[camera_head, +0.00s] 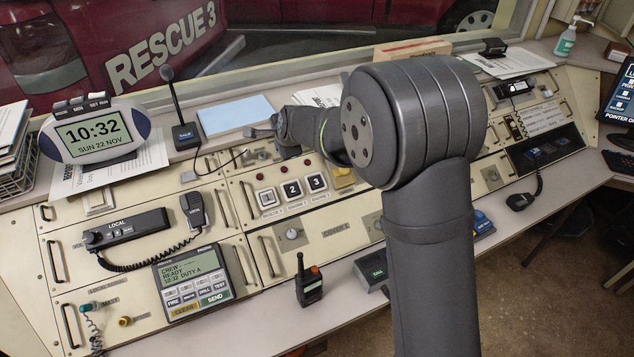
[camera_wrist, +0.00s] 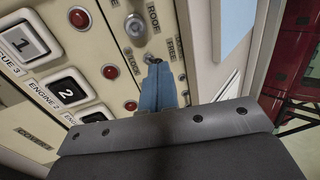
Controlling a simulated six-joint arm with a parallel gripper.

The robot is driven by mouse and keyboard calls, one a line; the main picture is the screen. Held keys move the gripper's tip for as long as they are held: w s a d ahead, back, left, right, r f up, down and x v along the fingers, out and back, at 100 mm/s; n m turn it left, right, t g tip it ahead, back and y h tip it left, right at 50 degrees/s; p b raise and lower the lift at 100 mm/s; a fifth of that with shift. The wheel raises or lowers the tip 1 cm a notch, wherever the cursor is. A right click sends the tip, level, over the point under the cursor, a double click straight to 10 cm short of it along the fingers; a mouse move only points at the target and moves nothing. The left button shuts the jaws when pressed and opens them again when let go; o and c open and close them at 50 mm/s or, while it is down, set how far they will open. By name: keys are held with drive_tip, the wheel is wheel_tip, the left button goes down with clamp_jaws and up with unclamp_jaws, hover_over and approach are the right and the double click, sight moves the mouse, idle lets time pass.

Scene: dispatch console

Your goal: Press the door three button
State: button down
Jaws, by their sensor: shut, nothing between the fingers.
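Three square numbered buttons sit in a row on the sloping console. The button numbered 3 (camera_head: 317,182) is black and rightmost in the head view. The button numbered 2 (camera_head: 292,189) is also black, and the button numbered 1 (camera_head: 268,197) is white. In the wrist view the 1 button (camera_wrist: 28,42) and the 2 button (camera_wrist: 68,88) show clearly; the 3 button is largely hidden behind my gripper body. My gripper (camera_head: 252,131) is shut and empty, up and left of the 3 button. Its fingertips (camera_wrist: 153,62) appear over a small switch area; contact cannot be told.
Red lamps (camera_wrist: 110,72) sit above the buttons, and a metal knob (camera_wrist: 135,27) is near my fingers. A handheld radio (camera_head: 308,285) stands at the console front.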

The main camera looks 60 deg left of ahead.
sight(316, 182)
drive_tip(key=shift+s+d+f+h, duration=0.15)
drive_tip(key=shift+d+f+h, duration=0.15)
drive_tip(key=shift+d, duration=0.1)
drive_tip(key=d, duration=0.1)
drive_tip(key=d+f+n+h, duration=0.1)
drive_tip(key=d, duration=0.1)
drive_tip(key=d+f+t+h, duration=0.1)
drive_tip(key=shift+s+d+f+n, duration=0.1)
drive_tip(key=shift+s+d+n, duration=0.1)
drive_tip(key=shift+n, duration=0.1)
drive_tip(key=d, duration=0.1)
drive_tip(key=w+d+t+h, duration=0.1)
drive_tip(key=d+h, duration=0.1)
drive_tip(key=shift+w+d+f+n+t, duration=0.2)
drive_tip(key=shift+d+f+n+t, duration=0.1)
drive_tip(key=shift+f+t, duration=0.1)
drive_tip(key=w+d+r+t+h, duration=0.2)
drive_tip(key=w+d+r+t, duration=0.2)
drive_tip(key=w+d+t, duration=0.1)
drive_tip(key=shift+w+d+n+t, duration=0.2)
drive_tip(key=shift+d+n+t, duration=0.1)
drive_tip(key=shift+d+t, duration=0.15)
drive_tip(key=shift+f, duration=0.1)
drive_tip(key=shift+a+f, duration=0.8)
drive_tip(key=shift+f, duration=0.4)
drive_tip(key=shift+a+f, duration=0.8)
drive_tip(key=shift+f, duration=0.4)
drive_tip(key=shift+a+f, duration=0.8)
drive_tip(key=shift+f, duration=0.4)
